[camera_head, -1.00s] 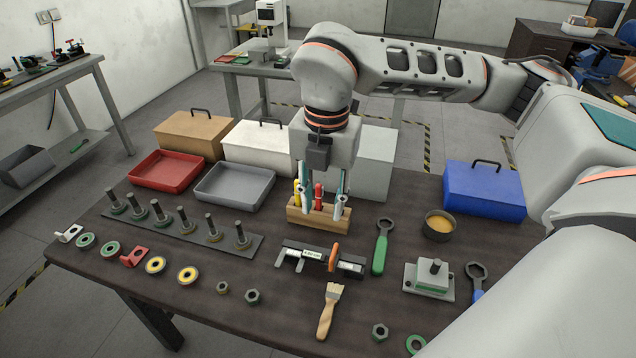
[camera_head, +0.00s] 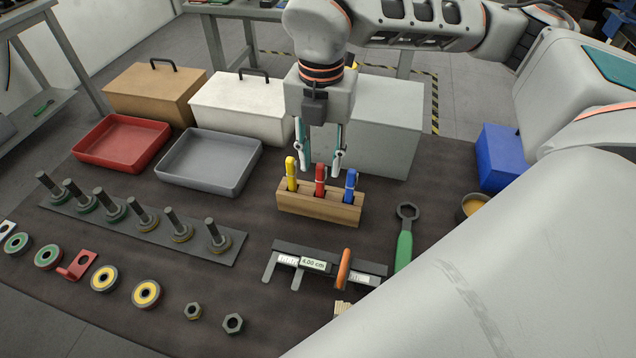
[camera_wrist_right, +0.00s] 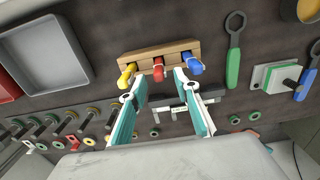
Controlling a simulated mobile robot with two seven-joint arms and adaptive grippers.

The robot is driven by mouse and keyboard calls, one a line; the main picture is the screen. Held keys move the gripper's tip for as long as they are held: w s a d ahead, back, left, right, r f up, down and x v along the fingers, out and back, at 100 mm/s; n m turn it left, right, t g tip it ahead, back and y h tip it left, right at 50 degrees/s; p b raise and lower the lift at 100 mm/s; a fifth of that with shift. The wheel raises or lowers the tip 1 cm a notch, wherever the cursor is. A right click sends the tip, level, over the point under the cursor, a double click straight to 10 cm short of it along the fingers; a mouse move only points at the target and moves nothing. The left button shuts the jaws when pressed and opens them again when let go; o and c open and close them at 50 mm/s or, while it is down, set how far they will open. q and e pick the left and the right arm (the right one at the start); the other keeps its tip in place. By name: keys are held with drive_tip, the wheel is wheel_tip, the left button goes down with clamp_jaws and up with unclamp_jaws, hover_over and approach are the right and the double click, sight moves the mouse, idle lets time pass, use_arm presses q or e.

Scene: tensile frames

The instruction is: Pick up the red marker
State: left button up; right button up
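The red marker (camera_head: 320,180) stands upright in a wooden block (camera_head: 318,208), between a yellow marker (camera_head: 291,172) and a blue marker (camera_head: 350,185). In the right wrist view the red marker (camera_wrist_right: 158,70) shows just beyond the fingertips, near the middle of the gap. My right gripper (camera_head: 322,163) is open and empty, pointing down. Its fingertips are apart, near the marker tops and slightly behind or above them; the exact depth is hard to tell. It also shows in the right wrist view (camera_wrist_right: 160,82). My left gripper is not in view.
A caliper (camera_head: 325,264) lies in front of the block and a green-handled wrench (camera_head: 404,240) to its right. A grey tray (camera_head: 212,187) and a rack of bolts (camera_head: 150,230) are on the left. White (camera_head: 243,108) and grey (camera_head: 395,135) boxes stand behind.

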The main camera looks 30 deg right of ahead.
sight(320, 182)
drive_tip(key=shift+w+d+f, duration=0.1)
drive_tip(key=shift+f, duration=1.7)
drive_tip(key=shift+w+d+f, duration=0.1)
drive_tip(key=shift+f, duration=1.65)
drive_tip(key=shift+a, duration=0.1)
clamp_jaws()
